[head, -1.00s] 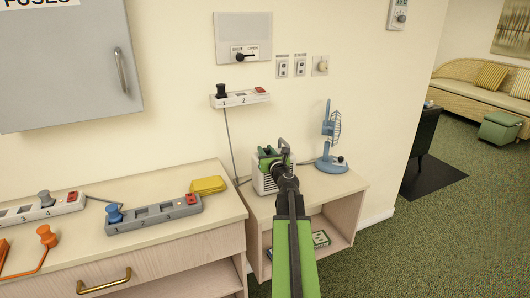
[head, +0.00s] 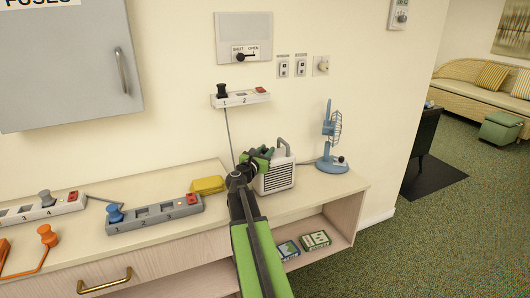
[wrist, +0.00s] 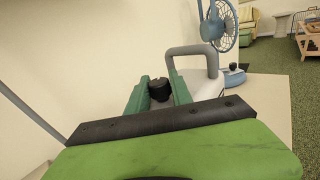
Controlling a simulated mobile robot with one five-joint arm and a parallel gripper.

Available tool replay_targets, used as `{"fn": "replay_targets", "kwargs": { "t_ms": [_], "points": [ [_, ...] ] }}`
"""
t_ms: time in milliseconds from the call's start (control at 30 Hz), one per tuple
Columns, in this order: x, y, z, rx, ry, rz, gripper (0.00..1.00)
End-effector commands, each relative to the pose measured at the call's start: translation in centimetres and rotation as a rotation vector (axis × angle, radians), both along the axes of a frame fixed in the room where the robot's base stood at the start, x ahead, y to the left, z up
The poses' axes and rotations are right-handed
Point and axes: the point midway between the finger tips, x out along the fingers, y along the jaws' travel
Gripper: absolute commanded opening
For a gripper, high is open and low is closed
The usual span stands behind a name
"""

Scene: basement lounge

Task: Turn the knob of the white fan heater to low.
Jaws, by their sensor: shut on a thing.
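The white fan heater (head: 279,176) stands on the low wooden cabinet, with its slatted grille to the front and a grey carry handle (head: 284,148) on top. My gripper (head: 260,155) is at the left part of the heater's top. In the wrist view, the green fingers of my gripper (wrist: 160,92) are on either side of the heater's black knob (wrist: 160,88) and shut on it. The grey handle (wrist: 192,52) rises just right of the fingers. The knob is hidden in the head view, and its markings and setting cannot be read.
A blue desk fan (head: 332,145) stands close to the right of the heater. A yellow object (head: 208,185) and a grey power strip (head: 153,214) lie on the counter to the left. A wall power strip (head: 241,98) hangs above. Small boxes (head: 315,240) lie on the lower shelf.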

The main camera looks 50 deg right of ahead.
Motion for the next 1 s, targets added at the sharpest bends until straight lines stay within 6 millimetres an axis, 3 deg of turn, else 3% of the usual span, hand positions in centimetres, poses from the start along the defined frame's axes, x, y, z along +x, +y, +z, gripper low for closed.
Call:
{"fn": "replay_targets", "kwargs": {
  "t_ms": [600,633,700,800,1000],
  "points": [
    [-0.07,-0.09,0.01,0.000,-0.001,-0.042,0.00],
    [-0.08,-0.09,0.00,0.000,-0.001,-0.042,0.29],
    [-0.09,-0.11,0.00,0.000,-0.001,-0.042,0.38],
    [-0.10,-0.12,0.00,0.000,0.000,-0.042,0.48],
    [-0.10,-0.13,0.00,0.000,0.000,-0.042,0.48]
  ]
}}
